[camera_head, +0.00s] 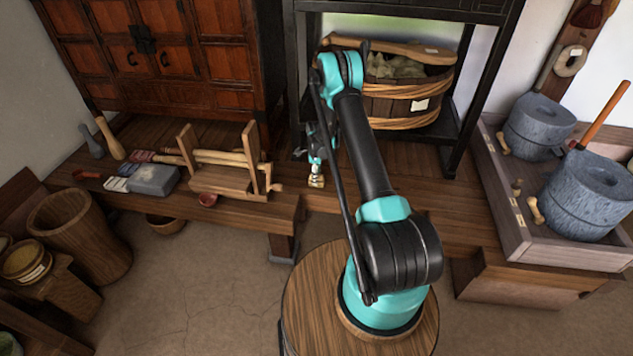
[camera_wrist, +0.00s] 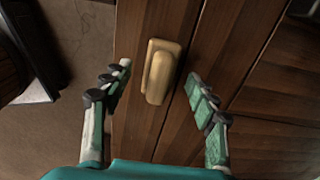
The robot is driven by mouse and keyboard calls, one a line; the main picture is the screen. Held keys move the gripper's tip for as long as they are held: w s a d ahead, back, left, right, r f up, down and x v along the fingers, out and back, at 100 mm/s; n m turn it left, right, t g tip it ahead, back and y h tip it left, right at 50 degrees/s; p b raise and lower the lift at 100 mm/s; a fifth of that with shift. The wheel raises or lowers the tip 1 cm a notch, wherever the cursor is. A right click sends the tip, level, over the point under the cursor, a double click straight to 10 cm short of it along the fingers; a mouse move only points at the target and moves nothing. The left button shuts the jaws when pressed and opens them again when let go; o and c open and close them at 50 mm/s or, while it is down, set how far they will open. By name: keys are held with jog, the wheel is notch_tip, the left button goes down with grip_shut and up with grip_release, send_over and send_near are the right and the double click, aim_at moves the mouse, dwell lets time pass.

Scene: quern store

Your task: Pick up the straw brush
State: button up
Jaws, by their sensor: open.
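A straw-coloured piece, which I take to be the straw brush (camera_wrist: 161,75), lies on the dark plank bench in the wrist view. In the head view the brush (camera_head: 316,182) is small on the bench front, just below my gripper (camera_head: 316,168). My fingers are too small there to show contact.
A large rope-bound tub (camera_head: 400,95) sits on a black-framed shelf behind. Stone querns (camera_head: 590,195) stand in a tray at right. Bench around the brush is clear.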

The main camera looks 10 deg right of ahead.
jog(key=shift+f, duration=0.8)
jog(key=c, duration=1.3)
jog(key=shift+o, duration=0.2)
jog(key=shift+r, duration=0.1)
notch_tip(320, 180, up, 20)
